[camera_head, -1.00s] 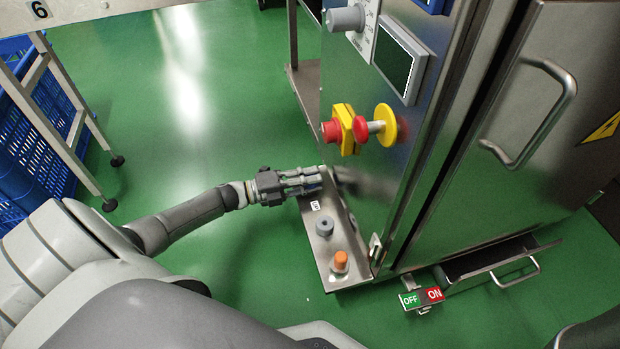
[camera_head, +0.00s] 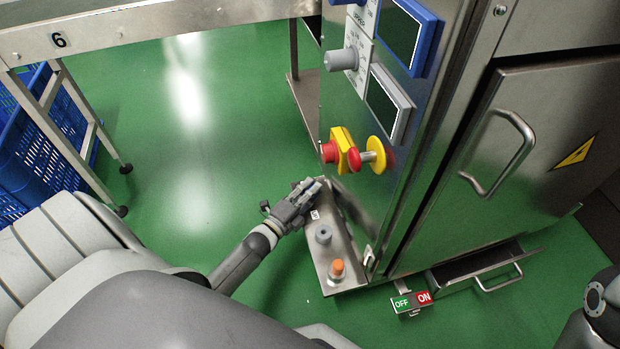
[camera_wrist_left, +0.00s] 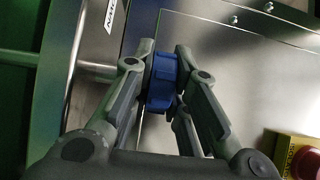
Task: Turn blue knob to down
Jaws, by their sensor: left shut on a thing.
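The blue knob (camera_wrist_left: 162,82) shows in the left wrist view, between the fingers of my left gripper (camera_wrist_left: 163,75). The fingers are shut on its sides. In the head view my left gripper (camera_head: 313,187) is at the far end of the small metal shelf (camera_head: 343,256) beside the machine, and its fingers hide the knob there. Which way the knob points cannot be told. My right gripper is out of view; only a part of my right arm shows at the lower right edge.
A grey knob (camera_head: 323,234) and an orange knob (camera_head: 338,268) stand on the same shelf, nearer than my gripper. A red and yellow emergency stop (camera_head: 338,151) juts from the machine above. An OFF/ON sign (camera_head: 412,300) is low at the right. Green floor is free at left.

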